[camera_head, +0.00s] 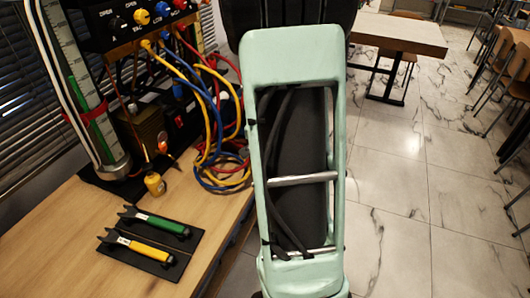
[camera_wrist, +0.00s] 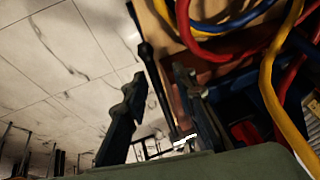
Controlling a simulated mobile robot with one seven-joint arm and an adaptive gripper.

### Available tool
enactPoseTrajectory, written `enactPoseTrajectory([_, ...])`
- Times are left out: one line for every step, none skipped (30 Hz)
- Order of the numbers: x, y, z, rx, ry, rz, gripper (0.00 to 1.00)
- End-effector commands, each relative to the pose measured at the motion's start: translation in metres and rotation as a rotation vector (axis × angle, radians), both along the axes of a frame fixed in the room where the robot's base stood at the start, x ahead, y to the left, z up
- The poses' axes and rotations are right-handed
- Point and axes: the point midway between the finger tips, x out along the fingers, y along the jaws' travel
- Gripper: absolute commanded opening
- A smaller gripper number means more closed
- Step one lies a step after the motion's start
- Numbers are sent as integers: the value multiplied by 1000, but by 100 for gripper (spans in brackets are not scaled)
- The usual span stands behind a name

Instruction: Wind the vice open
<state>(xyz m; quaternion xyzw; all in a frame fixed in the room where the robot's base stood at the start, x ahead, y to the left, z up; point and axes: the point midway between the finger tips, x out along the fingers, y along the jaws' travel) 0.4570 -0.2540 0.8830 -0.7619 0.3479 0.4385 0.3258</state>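In the wrist view my gripper (camera_wrist: 158,78) is open, with one dark finger on each side. A thin dark rod with a rounded collar (camera_wrist: 146,50) runs down between the fingers; it looks like the vice's handle, but I cannot be sure. It seems free of the left finger; contact with the right one cannot be told. A reddish-brown part (camera_wrist: 178,88) lies behind it by the bench edge, perhaps the vice body. In the head view my own pale green arm covers the middle, hiding my gripper, and I cannot make out the vice.
Yellow, blue and red hoses (camera_head: 205,105) hang from the gauge panel (camera_head: 135,22) and pass close to my gripper in the wrist view. A green-handled and a yellow-handled wrench (camera_head: 140,250) lie on a black mat on the wooden bench (camera_head: 55,235).

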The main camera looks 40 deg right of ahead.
Motion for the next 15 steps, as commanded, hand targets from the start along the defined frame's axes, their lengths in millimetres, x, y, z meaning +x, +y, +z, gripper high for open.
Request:
enactPoseTrajectory([-1,2,6,-1,-2,1,25])
enactPoseTrajectory([-2,3,10,-1,-3,3,25])
enactPoseTrajectory([-4,4,15,-2,-4,4,25])
enactPoseTrajectory([-6,5,19,-2,-6,3,25])
enactPoseTrajectory([-8,7,24,-1,-5,4,25])
enactPoseTrajectory([-10,9,31,-2,-6,4,25])
enactPoseTrajectory([-12,10,35,-1,-5,4,25])
enactPoseTrajectory([-15,12,40,-1,-5,4,25])
enactPoseTrajectory([-17,13,46,-1,-6,5,25])
enactPoseTrajectory([-19,14,51,-1,-6,5,25])
enactPoseTrajectory([-21,16,56,-1,-7,3,25])
enactPoseTrajectory([-24,18,61,-1,-6,5,25])
enactPoseTrajectory([-25,18,66,-1,-7,4,25])
enactPoseTrajectory([-27,19,70,-1,-6,4,25])
enactPoseTrajectory([-29,21,76,-1,-7,3,25])
